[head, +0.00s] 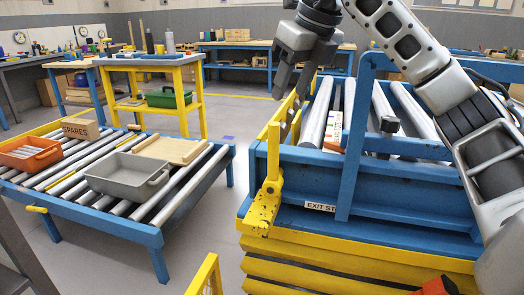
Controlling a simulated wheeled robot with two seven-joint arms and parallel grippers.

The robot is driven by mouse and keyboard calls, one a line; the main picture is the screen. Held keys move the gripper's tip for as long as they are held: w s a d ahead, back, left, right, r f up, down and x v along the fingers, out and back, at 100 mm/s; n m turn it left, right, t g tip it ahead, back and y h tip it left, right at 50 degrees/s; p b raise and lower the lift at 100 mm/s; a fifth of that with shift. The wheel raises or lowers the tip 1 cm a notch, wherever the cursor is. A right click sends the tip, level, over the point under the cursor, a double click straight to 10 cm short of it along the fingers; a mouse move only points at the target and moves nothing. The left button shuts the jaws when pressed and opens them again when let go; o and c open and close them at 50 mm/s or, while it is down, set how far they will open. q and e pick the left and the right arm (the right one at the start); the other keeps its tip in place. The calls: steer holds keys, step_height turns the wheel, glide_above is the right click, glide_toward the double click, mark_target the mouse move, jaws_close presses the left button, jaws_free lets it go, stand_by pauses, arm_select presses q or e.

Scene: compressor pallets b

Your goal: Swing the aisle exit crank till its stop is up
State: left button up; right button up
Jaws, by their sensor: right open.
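The exit crank is likely the yellow lever (273,155) standing upright at the near left corner of the blue roller conveyor (400,185). A yellow pivot piece (263,208) sits at its foot. A partly covered label reading "EXIT ST" (321,207) is on the conveyor's front. A yellow bar (285,115) runs back from the lever along the conveyor's left side; I cannot tell whether it is the stop. My right gripper (289,97) is open, pointing down close to this bar, behind and above the lever. I cannot tell whether it touches. My left gripper is out of view.
A second roller conveyor (150,232) on the left carries a grey tote (125,178), an orange bin (30,153), a board and a "SPARES" box (82,128). Yellow slats (340,270) lie below the right conveyor. Grey floor (222,205) is clear between the conveyors.

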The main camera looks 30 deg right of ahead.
steer(key=b, duration=0.1)
glide_toward(273, 145)
steer(key=shift+w+d+f, duration=0.2)
steer(key=shift+w+d, duration=0.2)
steer(key=shift+w, duration=0.35)
steer(key=b+x, duration=0.2)
steer(key=x, duration=0.8)
steer(key=shift+w+b, duration=0.1)
steer(key=shift+b, duration=0.2)
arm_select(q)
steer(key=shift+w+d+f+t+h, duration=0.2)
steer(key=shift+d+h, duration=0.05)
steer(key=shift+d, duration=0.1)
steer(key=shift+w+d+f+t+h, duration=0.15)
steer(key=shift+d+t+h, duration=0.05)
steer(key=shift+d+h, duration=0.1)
arm_select(e)
steer(key=shift+f, duration=0.1)
